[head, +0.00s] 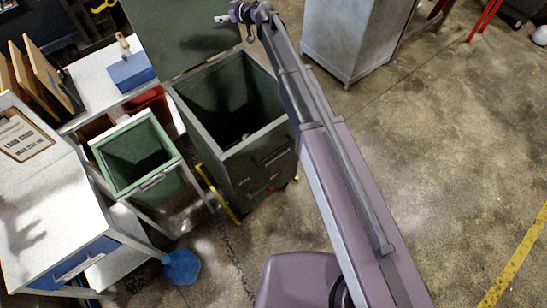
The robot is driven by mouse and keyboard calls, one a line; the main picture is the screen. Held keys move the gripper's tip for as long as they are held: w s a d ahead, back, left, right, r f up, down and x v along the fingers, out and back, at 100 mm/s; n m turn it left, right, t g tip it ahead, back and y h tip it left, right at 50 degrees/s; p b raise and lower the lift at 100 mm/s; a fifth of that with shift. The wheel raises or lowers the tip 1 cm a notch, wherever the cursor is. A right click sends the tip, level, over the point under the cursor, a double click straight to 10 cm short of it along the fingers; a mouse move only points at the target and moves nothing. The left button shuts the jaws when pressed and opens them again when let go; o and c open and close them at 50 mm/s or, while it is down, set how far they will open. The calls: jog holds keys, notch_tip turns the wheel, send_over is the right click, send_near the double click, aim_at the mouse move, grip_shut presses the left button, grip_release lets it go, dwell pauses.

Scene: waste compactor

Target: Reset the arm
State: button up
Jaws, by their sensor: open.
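My arm reaches from the bottom of the head view up to the top middle. My gripper (236,25) is at its far end, small in the picture, and is open with nothing visible in it. It shows in front of the raised lid (178,32) of the dark green compactor bin (255,160). The bin's top is open and its inside is dark. My arm passes along the right side of the bin in the picture. Depth between my gripper and the lid cannot be told.
A green open bin (172,158) stands left of the compactor. White benches (45,215) with boards and a blue dustpan (131,72) are at the left. A grey cabinet (345,40) stands at the top. The concrete floor (450,130) at the right is clear.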

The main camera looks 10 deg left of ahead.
jog(key=s+d+f+m+g+h+b, duration=0.1)
jog(key=s+d+f+m+h+b, duration=0.2)
jog(key=d+f, duration=0.45)
jog(key=s+d+f+g+h+b, duration=0.1)
jog(key=s+d+f+b, duration=0.3)
jog(key=d, duration=0.7)
jog(key=s+d+f+m+g+h+b, duration=0.1)
jog(key=s+d+f+m+h+b, duration=0.15)
jog(key=s+d+f, duration=0.55)
jog(key=s+d+f+m+g+h+b, duration=0.1)
jog(key=s+d+f+m+b, duration=0.1)
jog(key=s+d, duration=0.3)
jog(key=s+d+f+m+g+h+b, duration=0.1)
jog(key=s+d+f+m+h+b, duration=0.1)
jog(key=d, duration=0.9)
jog(key=s+d+f+m+g+h+b, duration=0.1)
jog(key=s+d+f+m+h+b, duration=0.1)
jog(key=s+d+f, duration=0.3)
jog(key=s+d+b, duration=0.1)
jog(key=s+d, duration=0.2)
jog(key=d, duration=0.1)
jog(key=shift+s+f+m+b, duration=0.15)
jog(key=shift+s+m+b, duration=0.2)
jog(key=shift+s+b, duration=0.05)
jog(key=shift+d, duration=0.1)
